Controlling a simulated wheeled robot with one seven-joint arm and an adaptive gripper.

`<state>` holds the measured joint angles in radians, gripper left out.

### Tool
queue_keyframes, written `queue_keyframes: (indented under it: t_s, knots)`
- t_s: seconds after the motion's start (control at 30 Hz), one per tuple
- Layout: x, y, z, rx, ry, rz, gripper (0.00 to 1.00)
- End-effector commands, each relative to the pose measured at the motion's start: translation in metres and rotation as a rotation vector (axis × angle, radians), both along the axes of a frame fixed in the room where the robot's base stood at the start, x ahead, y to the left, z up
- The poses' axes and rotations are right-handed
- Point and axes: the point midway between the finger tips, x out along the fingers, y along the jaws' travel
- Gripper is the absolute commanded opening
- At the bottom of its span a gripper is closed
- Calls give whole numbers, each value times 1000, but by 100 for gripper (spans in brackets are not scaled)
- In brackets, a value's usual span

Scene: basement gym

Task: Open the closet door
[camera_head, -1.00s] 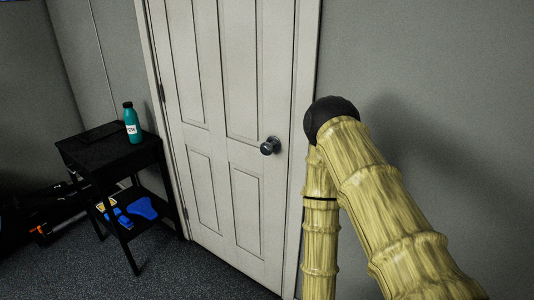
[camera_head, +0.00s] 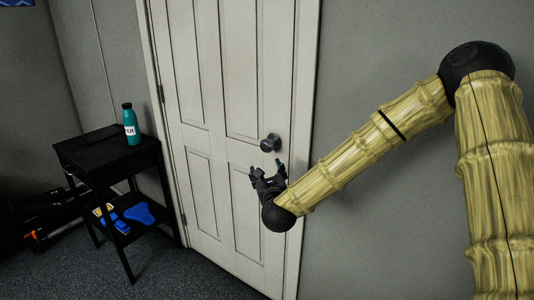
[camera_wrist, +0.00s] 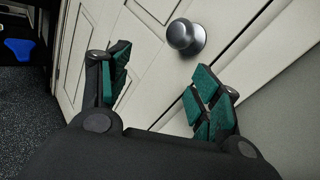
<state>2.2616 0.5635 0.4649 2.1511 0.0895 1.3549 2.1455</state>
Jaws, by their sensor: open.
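The closet door (camera_head: 228,150) is a white panelled door standing shut in its frame. Its round dark metal knob (camera_head: 270,143) is on the right side of the door. In the wrist view the knob (camera_wrist: 185,36) shows ahead of the fingers, toward the upper middle. My gripper (camera_head: 267,170) is just below the knob in the head view, with its fingers pointing up toward it. Its green-padded fingers (camera_wrist: 160,88) are spread apart with nothing between them. The fingers and the knob appear apart.
A black side table (camera_head: 110,155) stands left of the door with a teal bottle (camera_head: 131,124) on top. Blue items (camera_head: 139,214) lie on its lower shelf. A grey wall (camera_head: 400,60) is right of the door. Grey carpet (camera_head: 190,275) in front is clear.

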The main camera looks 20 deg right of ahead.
Motion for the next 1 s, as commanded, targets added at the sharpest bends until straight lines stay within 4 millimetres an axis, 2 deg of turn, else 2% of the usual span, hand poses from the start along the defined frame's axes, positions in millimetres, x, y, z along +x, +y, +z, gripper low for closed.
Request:
queue_keyframes:
  t_s: [0.1,0.23,0.37,0.8,1.0]
  knots:
    - [7,-10,23,95,-65,-35,64]
    - [12,-14,33,137,-93,-48,64]
    - [23,-16,35,138,-95,-49,64]
    - [89,-30,34,136,-93,-47,64]
    - [108,-34,33,136,-92,-47,64]
